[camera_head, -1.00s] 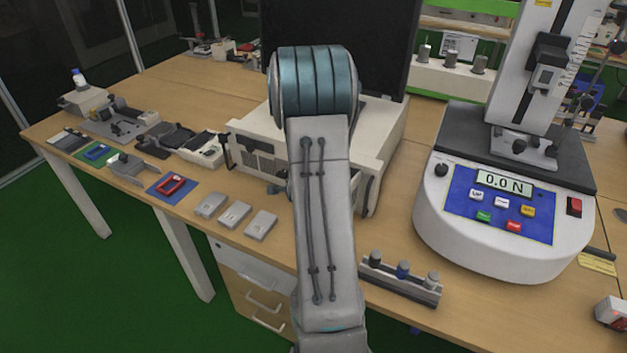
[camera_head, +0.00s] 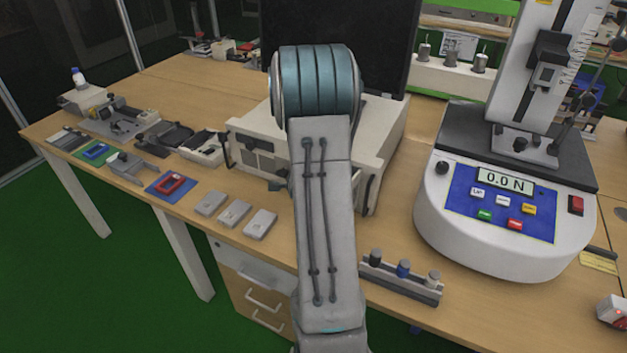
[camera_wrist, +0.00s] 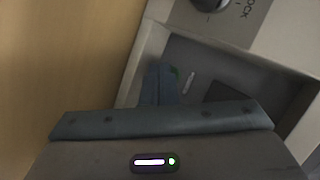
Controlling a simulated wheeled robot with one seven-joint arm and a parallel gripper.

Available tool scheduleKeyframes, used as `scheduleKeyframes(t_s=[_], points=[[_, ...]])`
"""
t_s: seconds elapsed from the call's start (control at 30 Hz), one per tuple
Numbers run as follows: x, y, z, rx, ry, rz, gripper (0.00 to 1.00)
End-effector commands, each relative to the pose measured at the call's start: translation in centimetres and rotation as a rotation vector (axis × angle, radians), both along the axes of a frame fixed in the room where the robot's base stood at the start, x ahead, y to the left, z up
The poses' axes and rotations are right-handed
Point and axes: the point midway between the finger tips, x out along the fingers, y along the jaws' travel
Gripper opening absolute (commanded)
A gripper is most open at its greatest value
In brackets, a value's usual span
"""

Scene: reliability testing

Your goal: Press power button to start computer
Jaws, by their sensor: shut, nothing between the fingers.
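The beige computer case (camera_head: 258,145) stands on the bench below a dark monitor (camera_head: 385,40), and my arm covers part of its front. The fingers hide part of the panel, and no power button shows clearly. In the head view my arm mostly hides the gripper.
A force tester (camera_head: 505,215) reading 0.0 N stands to the right. A small rack (camera_head: 402,278) with several knobs lies at the front edge. Grey blocks (camera_head: 235,213) and a red part on a blue mat (camera_head: 172,186) lie left of my arm.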

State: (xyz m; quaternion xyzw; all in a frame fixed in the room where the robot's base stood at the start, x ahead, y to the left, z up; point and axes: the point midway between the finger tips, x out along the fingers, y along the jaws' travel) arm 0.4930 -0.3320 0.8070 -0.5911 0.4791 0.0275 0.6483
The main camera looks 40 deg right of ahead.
Motion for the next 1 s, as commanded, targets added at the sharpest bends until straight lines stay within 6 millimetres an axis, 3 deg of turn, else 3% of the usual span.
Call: scheduleKeyframes(t_s=[0.67,1.0], points=[[0.15,-0.34,0.01,-0.001,-0.001,0.0,0.0],[-0.22,0.62,-0.04,0.0,-0.001,0.001,0.0]])
